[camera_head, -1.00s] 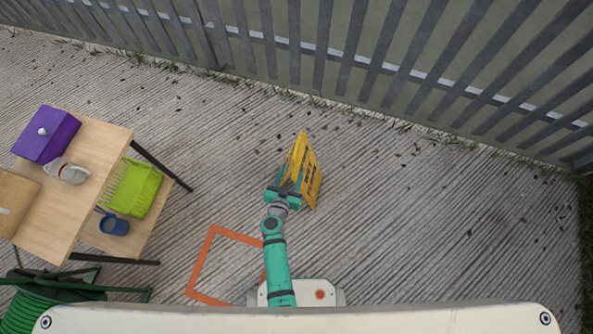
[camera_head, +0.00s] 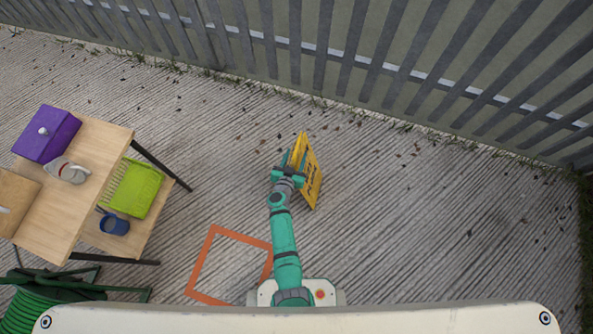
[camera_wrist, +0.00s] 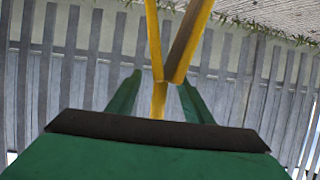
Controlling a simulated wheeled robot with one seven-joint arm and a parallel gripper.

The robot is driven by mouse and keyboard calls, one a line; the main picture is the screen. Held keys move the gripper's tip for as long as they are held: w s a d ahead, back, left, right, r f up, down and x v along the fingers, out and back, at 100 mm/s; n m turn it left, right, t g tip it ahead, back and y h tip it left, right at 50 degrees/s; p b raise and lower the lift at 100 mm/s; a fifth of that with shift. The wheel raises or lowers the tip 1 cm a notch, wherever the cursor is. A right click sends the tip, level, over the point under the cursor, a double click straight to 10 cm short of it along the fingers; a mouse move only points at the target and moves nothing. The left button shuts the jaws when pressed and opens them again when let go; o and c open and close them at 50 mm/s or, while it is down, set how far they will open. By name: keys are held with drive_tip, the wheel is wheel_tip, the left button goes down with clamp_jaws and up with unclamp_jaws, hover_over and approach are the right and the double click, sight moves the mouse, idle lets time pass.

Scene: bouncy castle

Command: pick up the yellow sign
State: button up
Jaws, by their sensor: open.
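The yellow sign (camera_head: 312,178) stands on the ground as a folded A-shape, with dark lettering on its right panel. My gripper (camera_head: 288,165) is at the sign's left side near its upper part and hides some of it. In the wrist view the sign (camera_wrist: 181,42) shows edge-on as two yellow panels meeting in a V, with a yellow part continuing below. My gripper's green fingers (camera_wrist: 158,98) are open, one on each side of the yellow part where the panels meet. I cannot tell whether either finger touches it.
An orange square outline (camera_head: 207,250) is on the ground left of my arm. A wooden table (camera_head: 85,180) at the left holds a purple box (camera_head: 46,135); a green basket (camera_head: 135,187) and blue mug (camera_head: 114,223) are on its lower shelf. A grey fence (camera_head: 330,50) runs behind. Ground at right is clear.

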drive_tip(key=shift+x, duration=1.1)
clamp_jaws()
drive_tip(key=shift+s, duration=0.15)
idle(0.5)
